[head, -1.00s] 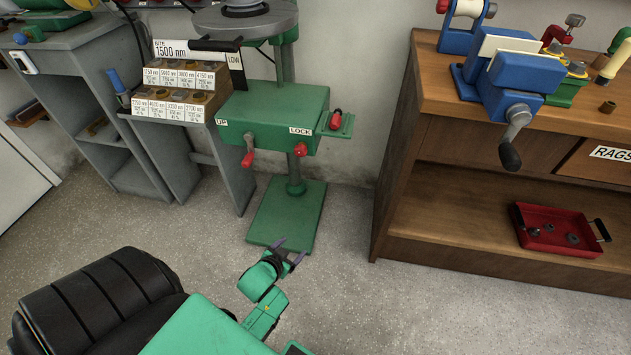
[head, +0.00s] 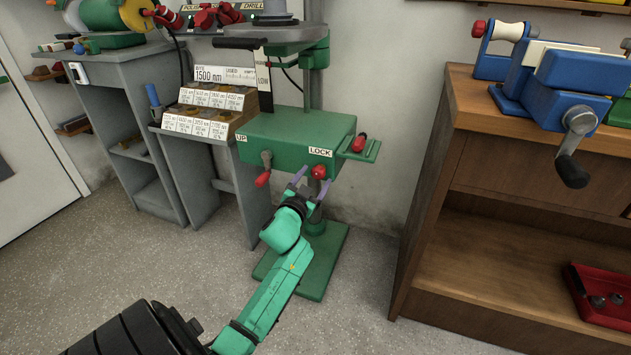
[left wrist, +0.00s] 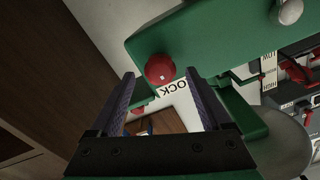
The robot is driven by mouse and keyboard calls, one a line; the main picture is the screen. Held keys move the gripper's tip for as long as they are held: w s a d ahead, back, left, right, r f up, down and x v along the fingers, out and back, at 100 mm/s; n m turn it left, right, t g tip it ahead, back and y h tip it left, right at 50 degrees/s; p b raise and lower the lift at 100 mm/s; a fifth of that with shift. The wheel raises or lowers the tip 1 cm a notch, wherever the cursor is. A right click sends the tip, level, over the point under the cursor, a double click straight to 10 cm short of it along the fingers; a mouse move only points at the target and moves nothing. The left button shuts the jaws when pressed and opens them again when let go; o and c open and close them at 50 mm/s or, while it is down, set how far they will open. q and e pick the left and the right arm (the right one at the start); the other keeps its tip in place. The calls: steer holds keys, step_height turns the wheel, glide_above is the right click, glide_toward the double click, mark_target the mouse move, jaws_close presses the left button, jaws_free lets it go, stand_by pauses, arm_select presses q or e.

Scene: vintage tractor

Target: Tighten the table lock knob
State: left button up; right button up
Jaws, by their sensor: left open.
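The lock knob (head: 319,172) is a small red ball below the "LOCK" label (head: 319,152) on the front of the green drill press table (head: 290,137). My left gripper (head: 314,179) is open in front of it, its purple fingers pointing up toward the knob. In the left wrist view the red knob (left wrist: 160,68) shows between the two open fingertips, beside the upside-down label. I cannot tell whether the fingers reach around it; they are not closed on it. My right gripper is not in view.
The press column and base (head: 310,262) stand below. A wooden workbench (head: 480,190) with a blue vise (head: 560,90) is at right.

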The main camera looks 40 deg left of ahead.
arm_select(q)
steer(key=shift+w+a, duration=0.2)
steer(key=shift+w, duration=0.3)
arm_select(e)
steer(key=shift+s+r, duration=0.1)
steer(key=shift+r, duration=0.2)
arm_select(q)
jaws_close()
